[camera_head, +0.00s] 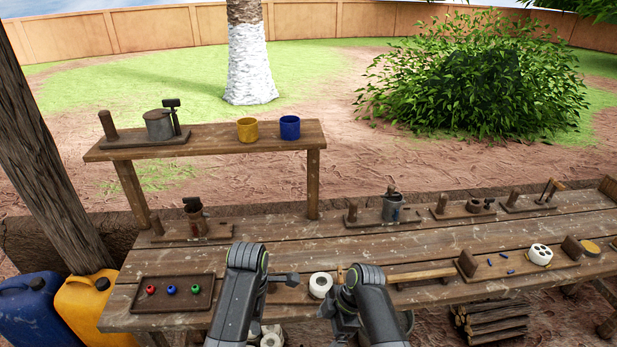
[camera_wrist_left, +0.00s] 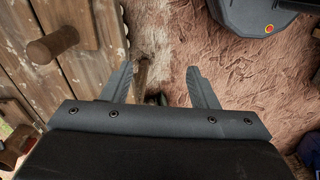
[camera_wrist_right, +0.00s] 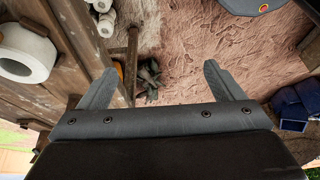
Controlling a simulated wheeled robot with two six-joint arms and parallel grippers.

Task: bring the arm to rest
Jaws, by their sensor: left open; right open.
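My left arm (camera_head: 240,285) and my right arm (camera_head: 372,305) are bent at the front edge of the wooden workbench (camera_head: 300,240). In the left wrist view my left gripper (camera_wrist_left: 160,82) has its fingers wide apart with nothing between them. The bench edge with a wooden peg (camera_wrist_left: 52,45) is to its left, and bare earth lies beyond the fingers. In the right wrist view my right gripper (camera_wrist_right: 158,78) is also open and empty. A white roll (camera_wrist_right: 25,55) on the bench is to its left, apart from it. In the head view the arms partly hide both grippers.
A tray with colored knobs (camera_head: 172,306) lies on the bench's left. A raised shelf (camera_head: 215,138) bears a yellow mug (camera_head: 247,129) and a blue mug (camera_head: 290,127). The white roll also stands between my arms (camera_head: 320,293). Blue (camera_head: 35,310) and yellow (camera_head: 88,305) cans stand left of the bench.

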